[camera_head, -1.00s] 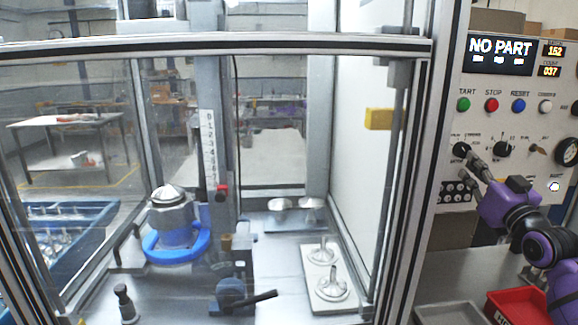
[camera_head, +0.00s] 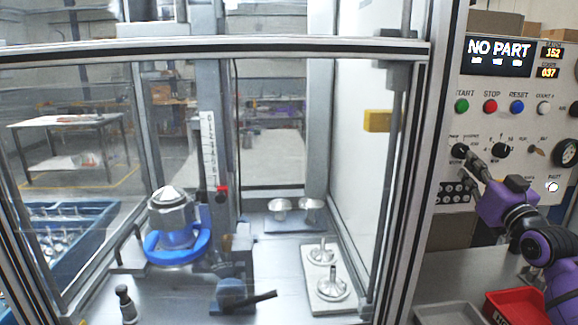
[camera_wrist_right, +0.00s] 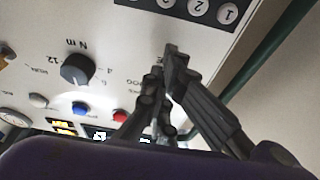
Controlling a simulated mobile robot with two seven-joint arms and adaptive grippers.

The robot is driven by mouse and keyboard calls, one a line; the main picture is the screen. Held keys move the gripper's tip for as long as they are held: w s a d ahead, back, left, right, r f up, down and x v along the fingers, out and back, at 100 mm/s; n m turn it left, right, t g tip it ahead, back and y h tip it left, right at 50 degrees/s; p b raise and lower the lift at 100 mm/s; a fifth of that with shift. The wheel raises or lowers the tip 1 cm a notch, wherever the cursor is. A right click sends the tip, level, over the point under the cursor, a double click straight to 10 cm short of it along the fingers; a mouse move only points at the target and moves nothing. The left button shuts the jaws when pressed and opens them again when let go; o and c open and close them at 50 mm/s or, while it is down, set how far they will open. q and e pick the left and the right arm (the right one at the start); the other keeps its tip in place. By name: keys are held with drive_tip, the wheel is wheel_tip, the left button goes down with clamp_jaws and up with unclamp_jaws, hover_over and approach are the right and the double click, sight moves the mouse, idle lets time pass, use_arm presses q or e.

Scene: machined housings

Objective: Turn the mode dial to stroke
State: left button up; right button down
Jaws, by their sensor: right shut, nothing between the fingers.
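The mode dial (camera_head: 459,150) is a black round knob at the left of the control panel, partly covered by my gripper in the head view. Its pointer and the small labels around it are too small to read. My right gripper (camera_head: 468,157) is shut with its fingertips at the dial's lower right. I cannot tell if they touch it. In the right wrist view the closed fingers (camera_wrist_right: 168,68) are against the upside-down panel, and the mode dial is hidden behind them. My left gripper is not in view.
A second black dial (camera_head: 499,150), marked N m, stands to the right. Coloured push buttons (camera_head: 490,106) and a NO PART display (camera_head: 498,55) are above. A framed glass enclosure (camera_head: 418,150) stands left; a red bin (camera_head: 512,304) is below.

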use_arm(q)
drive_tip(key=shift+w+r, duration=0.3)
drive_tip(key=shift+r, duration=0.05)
use_arm(e)
drive_tip(key=shift+a+r, duration=0.15)
drive_tip(key=shift+r, duration=0.25)
use_arm(q)
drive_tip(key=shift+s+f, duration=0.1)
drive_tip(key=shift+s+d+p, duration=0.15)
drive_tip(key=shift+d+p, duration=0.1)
drive_tip(key=shift+p, duration=0.2)
use_arm(e)
drive_tip(key=shift+a+r, duration=0.15)
